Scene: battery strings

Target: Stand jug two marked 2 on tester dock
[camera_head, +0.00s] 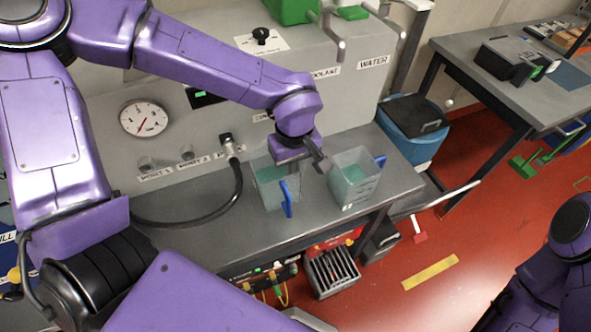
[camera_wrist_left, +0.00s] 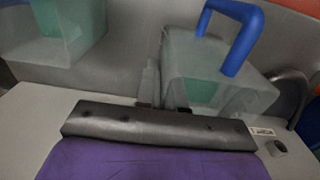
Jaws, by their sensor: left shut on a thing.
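A clear jug (camera_head: 268,190) with greenish liquid and a blue handle is at the bench front, upright. My left gripper (camera_head: 296,165) is above its right side and shut on its wall; the wrist view shows the fingers (camera_wrist_left: 164,92) at the wall of this jug (camera_wrist_left: 222,80). I cannot tell whether its base touches the bench. A second clear jug (camera_head: 352,182) stands upright to its right, with greenish liquid, its blue handle at the right and a small label low on it. I cannot read a 2 on either jug. No tester dock can be made out for certain. My right gripper is out of view.
The grey bench (camera_head: 195,215) has a panel behind with a round gauge (camera_head: 145,118) and a black hose (camera_head: 215,215) looping onto the bench. COOLANT and WATER labels mark the panel's right. A blue bin (camera_head: 418,150) stands right of the bench. Bench top left of the jugs is mostly clear.

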